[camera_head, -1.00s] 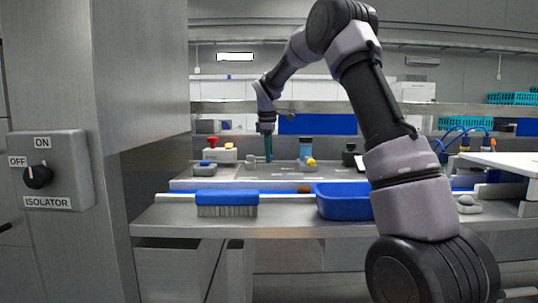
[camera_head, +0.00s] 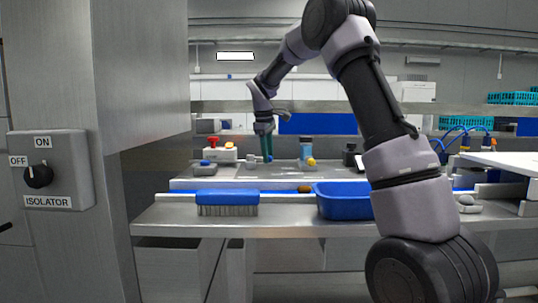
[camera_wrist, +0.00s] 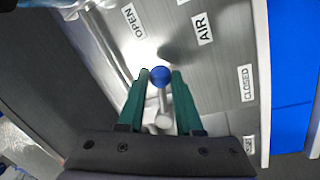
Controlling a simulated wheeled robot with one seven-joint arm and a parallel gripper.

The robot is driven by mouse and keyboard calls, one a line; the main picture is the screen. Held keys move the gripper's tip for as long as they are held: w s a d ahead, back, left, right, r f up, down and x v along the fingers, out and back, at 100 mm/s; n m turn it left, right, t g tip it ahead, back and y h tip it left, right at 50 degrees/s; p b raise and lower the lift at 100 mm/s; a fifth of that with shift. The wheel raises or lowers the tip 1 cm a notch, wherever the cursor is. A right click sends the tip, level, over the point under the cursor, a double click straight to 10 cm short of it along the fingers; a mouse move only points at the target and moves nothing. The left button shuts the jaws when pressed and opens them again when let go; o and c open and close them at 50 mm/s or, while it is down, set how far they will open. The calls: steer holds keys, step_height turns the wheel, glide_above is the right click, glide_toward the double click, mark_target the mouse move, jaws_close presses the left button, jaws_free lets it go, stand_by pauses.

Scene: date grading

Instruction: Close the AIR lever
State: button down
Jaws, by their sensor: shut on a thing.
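The AIR lever shows in the wrist view as a grey rod (camera_wrist: 163,118) with a blue ball knob (camera_wrist: 160,76). My gripper (camera_wrist: 160,84) has its green fingers shut on the knob, one on each side. The AIR label (camera_wrist: 202,28) is up and right of the knob. The OPEN label (camera_wrist: 133,20) is up and left, and the CLOSED label (camera_wrist: 247,83) is to the right. The knob sits between these two labels. In the head view my gripper (camera_head: 266,156) reaches down at the back of the bench, and the lever is small there.
A box with a red button (camera_head: 213,142) stands left of my gripper. A blue-topped bottle (camera_head: 306,147) and a yellow knob (camera_head: 311,161) are to its right. A blue brush (camera_head: 227,202) and a blue tub (camera_head: 342,203) lie nearer, with a brown date (camera_head: 304,189) behind.

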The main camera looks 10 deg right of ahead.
steer(key=s+a+m, duration=0.1)
steer(key=m, duration=0.2)
steer(key=shift+s+a+m, duration=0.35)
steer(key=shift+m, duration=0.05)
steer(key=a+m, duration=0.1)
steer(key=s+m+g, duration=0.1)
steer(key=m, duration=0.1)
steer(key=shift+a+m+h, duration=0.3)
steer(key=shift+a+h, duration=0.1)
steer(key=m, duration=0.1)
steer(key=a+m, duration=0.2)
steer(key=shift+s+m+g, duration=0.25)
steer(key=shift+m+g, duration=0.05)
steer(key=shift+g, duration=0.1)
steer(key=shift+w+a+m+g, duration=0.15)
steer(key=shift+a+m, duration=0.4)
steer(key=shift+m, duration=0.35)
steer(key=shift+s+a+m+g, duration=0.15)
steer(key=shift+a+m, duration=0.4)
steer(key=shift+m, duration=0.35)
steer(key=shift+w, duration=0.1)
steer(key=c, duration=0.6)
jaws_free()
steer(key=v, duration=1.1)
steer(key=shift+d, duration=0.1)
